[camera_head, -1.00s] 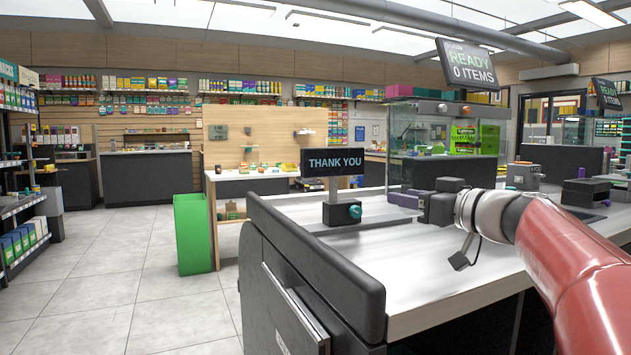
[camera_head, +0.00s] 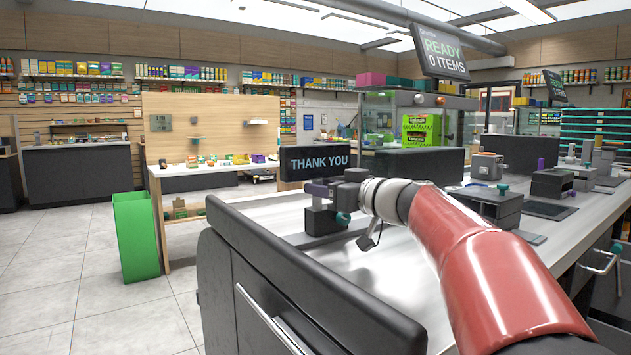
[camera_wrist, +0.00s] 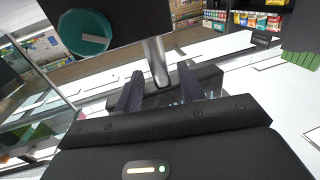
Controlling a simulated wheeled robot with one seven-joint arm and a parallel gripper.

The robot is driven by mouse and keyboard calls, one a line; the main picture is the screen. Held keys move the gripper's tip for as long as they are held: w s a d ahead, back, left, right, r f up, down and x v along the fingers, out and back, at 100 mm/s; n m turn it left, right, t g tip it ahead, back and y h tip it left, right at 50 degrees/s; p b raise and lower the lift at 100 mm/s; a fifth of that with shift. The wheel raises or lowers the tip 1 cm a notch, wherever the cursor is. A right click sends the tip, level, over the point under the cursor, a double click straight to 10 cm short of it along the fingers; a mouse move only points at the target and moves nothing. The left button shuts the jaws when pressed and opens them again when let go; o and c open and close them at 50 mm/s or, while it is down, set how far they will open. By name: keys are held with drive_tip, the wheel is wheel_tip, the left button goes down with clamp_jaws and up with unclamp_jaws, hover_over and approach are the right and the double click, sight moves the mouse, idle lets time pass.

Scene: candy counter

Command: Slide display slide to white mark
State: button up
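The dark THANK YOU display (camera_head: 318,161) stands at the far left end of the white counter, above a dark base (camera_head: 322,222) with a teal knob (camera_head: 343,219). In the wrist view a teal knob (camera_wrist: 78,27) with a pale strip sits on a dark block at upper left. A grey post (camera_wrist: 156,62) shows just beyond and between my fingers. My gripper (camera_wrist: 160,92) is open, its two dark purple fingers apart. In the head view my gripper (camera_head: 323,188) overlaps the display's support; contact cannot be told. I cannot identify the white mark with certainty.
The white counter (camera_head: 390,285) is clear in front of the display. Dark devices (camera_head: 490,205) stand on the counter to the right. A green bin (camera_head: 136,238) stands on the floor at left, beside a wooden display stand (camera_head: 215,125). Open tile floor lies at left.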

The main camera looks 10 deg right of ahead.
drive_tip(key=shift+x, duration=1.15)
clamp_jaws()
